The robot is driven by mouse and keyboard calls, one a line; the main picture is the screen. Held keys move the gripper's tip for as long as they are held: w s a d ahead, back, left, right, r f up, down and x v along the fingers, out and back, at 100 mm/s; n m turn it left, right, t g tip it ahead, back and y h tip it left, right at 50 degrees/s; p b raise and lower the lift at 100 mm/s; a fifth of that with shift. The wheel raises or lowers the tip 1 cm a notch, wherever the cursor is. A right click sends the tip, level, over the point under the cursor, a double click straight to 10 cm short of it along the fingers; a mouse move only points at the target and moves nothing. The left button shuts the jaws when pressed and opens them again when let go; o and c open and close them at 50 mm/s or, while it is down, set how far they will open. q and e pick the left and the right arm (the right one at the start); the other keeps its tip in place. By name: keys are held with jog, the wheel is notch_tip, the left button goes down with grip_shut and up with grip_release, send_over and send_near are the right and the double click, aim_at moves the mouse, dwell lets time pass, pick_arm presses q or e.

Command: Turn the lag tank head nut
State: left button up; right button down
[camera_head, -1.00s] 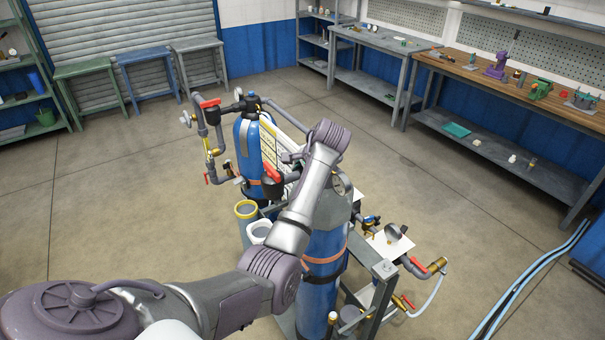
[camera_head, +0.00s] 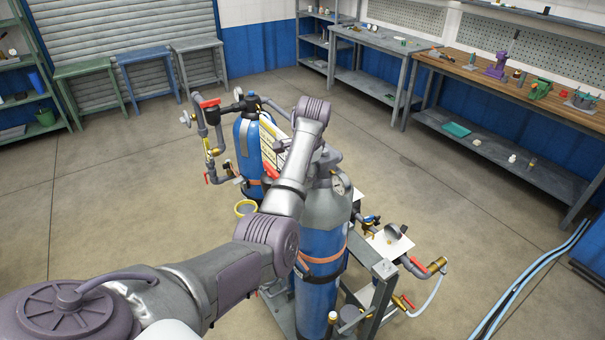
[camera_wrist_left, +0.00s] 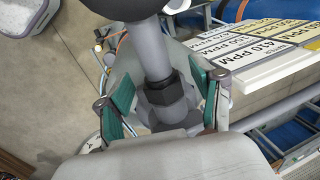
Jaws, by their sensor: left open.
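The lag tank (camera_head: 323,212) is the near column, with a grey upper part and a blue lower part with an orange strap. In the left wrist view a dark hex nut (camera_wrist_left: 166,98) sits around a grey pipe (camera_wrist_left: 152,45); it appears to be the head nut. My left gripper (camera_wrist_left: 160,90) is open, with one teal-padded finger on each side of the nut and visible gaps between. I cannot tell whether the fingers are level with the nut in depth. In the head view my arm hides the gripper and nut. My right gripper is not in view.
A second blue column (camera_head: 247,145) with pipes and red-handled valves stands behind, left of a labelled board (camera_head: 270,150). A yellow-rimmed container (camera_head: 246,208) is beside my arm. Pipework extends right. Open floor (camera_head: 130,190) lies left.

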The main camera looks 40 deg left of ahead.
pick_arm(q)
jog(key=shift+r, duration=0.75)
jog(key=v, duration=0.6)
jog(key=shift+r, duration=0.3)
jog(key=shift+d, duration=0.15)
jog(key=o, duration=0.6)
jog(key=shift+c, duration=0.2)
jog(key=v, duration=1.2)
